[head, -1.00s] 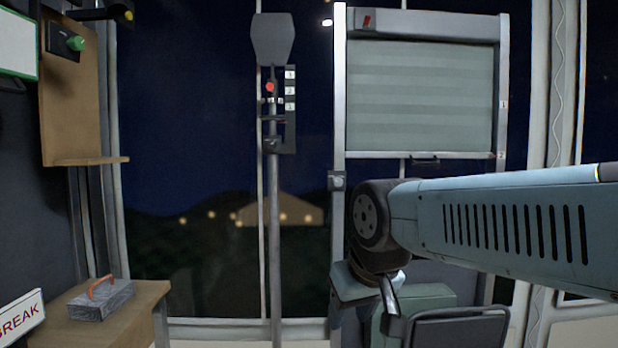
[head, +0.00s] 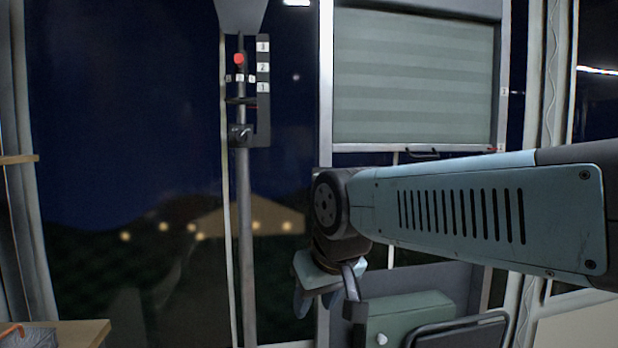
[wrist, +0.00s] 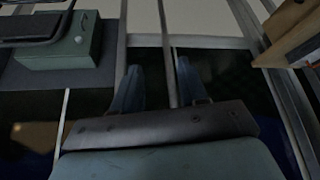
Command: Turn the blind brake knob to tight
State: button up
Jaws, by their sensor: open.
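The pale green striped blind (head: 415,75) hangs in a window frame (head: 326,95) in the head view, right of the middle. A dark handle (head: 422,153) and a small red mark (head: 491,149) are at its bottom bar. The top housing is cut off by the picture's upper edge. I cannot make out a brake knob for certain. My gripper (head: 318,300) hangs below my wrist joint, in front of and below the blind, pointing down. Its two fingers are apart with nothing between them; they also show in the wrist view (wrist: 158,88). My arm hides part of the frame post.
A dark pole (head: 244,220) with a red button (head: 239,58), number plates and a clamp stands left of the blind. A green box (head: 405,320) sits low on the right, beside my gripper. A wooden shelf (head: 85,333) is at lower left. Dark window fills the left.

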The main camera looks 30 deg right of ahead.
jog(key=shift+o, duration=0.4)
jog(key=shift+o, duration=0.9)
jog(key=shift+w+r, duration=0.25)
jog(key=shift+r, duration=0.05)
jog(key=shift+o, duration=0.6)
jog(key=w+d+r, duration=0.3)
jog(key=w+r, duration=0.3)
jog(key=r, duration=0.1)
jog(key=w+d+r+m, duration=0.1)
jog(key=w+d+r, duration=0.3)
jog(key=w+r, duration=0.3)
jog(key=shift+r, duration=0.2)
notch_tip(320, 180, up, 11)
jog(key=m+g+h, duration=0.1)
jog(key=m, duration=0.1)
send_over(325, 181)
jog(key=s, duration=0.5)
jog(key=x, duration=1.3)
jog(key=shift+w+a, duration=0.1)
jog(key=shift+a, duration=0.25)
jog(key=c, duration=1)
